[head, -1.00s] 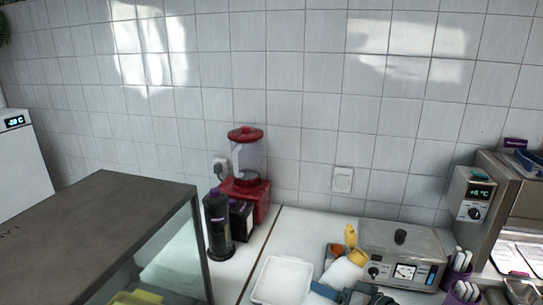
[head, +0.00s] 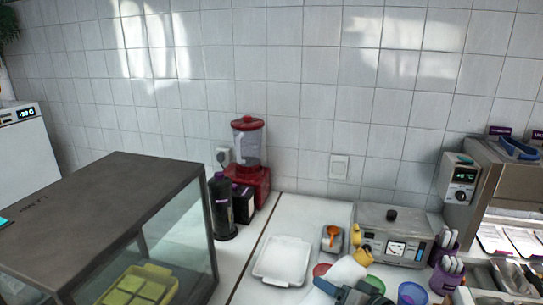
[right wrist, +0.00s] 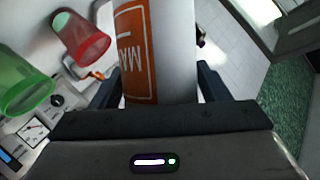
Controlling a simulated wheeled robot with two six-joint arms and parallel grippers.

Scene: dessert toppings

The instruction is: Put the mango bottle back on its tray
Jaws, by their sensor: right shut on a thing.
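The mango bottle (head: 343,274) has a white body and a yellow top, and leans to the right in the head view. In the right wrist view the white bottle (right wrist: 174,50) with its orange label stands between my fingers. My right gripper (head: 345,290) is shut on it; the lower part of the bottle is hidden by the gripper. A white tray (head: 283,279) lies on the counter to the left of the bottle, and looks empty. My left gripper is not in view.
A small holder with an orange scoop (head: 332,238) sits behind the bottle. Red (head: 321,270), green (head: 375,283) and blue (head: 411,293) cups stand around the gripper. A metal appliance (head: 397,240) is behind right; a red blender (head: 249,165) and dark bottle (head: 222,206) are left.

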